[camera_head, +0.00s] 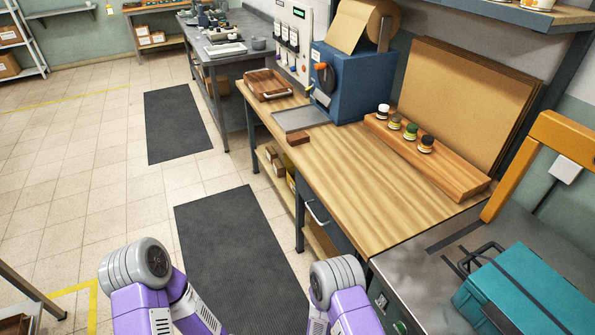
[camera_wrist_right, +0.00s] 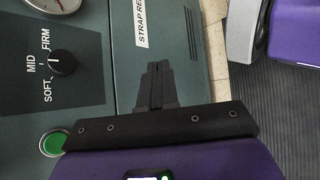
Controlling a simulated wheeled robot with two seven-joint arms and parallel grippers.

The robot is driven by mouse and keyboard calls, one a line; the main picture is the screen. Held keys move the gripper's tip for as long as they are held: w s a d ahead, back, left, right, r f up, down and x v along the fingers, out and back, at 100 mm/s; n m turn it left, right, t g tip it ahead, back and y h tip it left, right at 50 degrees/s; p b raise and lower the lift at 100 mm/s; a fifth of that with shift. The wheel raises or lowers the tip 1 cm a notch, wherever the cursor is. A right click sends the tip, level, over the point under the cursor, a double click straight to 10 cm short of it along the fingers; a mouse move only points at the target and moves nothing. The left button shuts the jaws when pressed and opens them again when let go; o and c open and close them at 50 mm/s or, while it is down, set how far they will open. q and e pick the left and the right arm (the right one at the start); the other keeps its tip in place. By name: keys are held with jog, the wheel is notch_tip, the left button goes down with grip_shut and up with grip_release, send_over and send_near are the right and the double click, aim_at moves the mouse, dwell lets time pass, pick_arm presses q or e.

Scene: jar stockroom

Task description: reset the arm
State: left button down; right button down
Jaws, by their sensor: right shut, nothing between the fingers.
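My right gripper (camera_wrist_right: 157,76) shows in the right wrist view. Its two dark fingers are together with nothing between them. It hangs in front of the dark green strapping machine panel (camera_wrist_right: 90,95), beside the white strap label; whether it touches the panel I cannot tell. In the head view only the purple and grey upper links of my two arms show at the bottom. Both grippers are out of the head view, and my left gripper is in neither view.
The wooden bench (camera_head: 393,213) holds a wooden rack (camera_head: 451,173) with several small jars, a blue paper dispenser (camera_head: 345,86) and a wooden tray (camera_head: 267,82). A teal box (camera_head: 527,293) sits at the lower right by an orange arch (camera_head: 548,150). Dark mats (camera_head: 238,255) lie on open floor.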

jog(key=s+a+m+g+y, duration=0.1)
jog(key=s+a+m+y, duration=0.3)
jog(key=a+y, duration=0.55)
jog(key=w+r+m+t+y, duration=0.1)
jog(key=w+r+t+y, duration=0.3)
jog(key=w+t, duration=0.2)
jog(key=shift+w+a+r+t, duration=0.3)
jog(key=shift+w+a+t, duration=0.1)
jog(key=shift+t, duration=0.1)
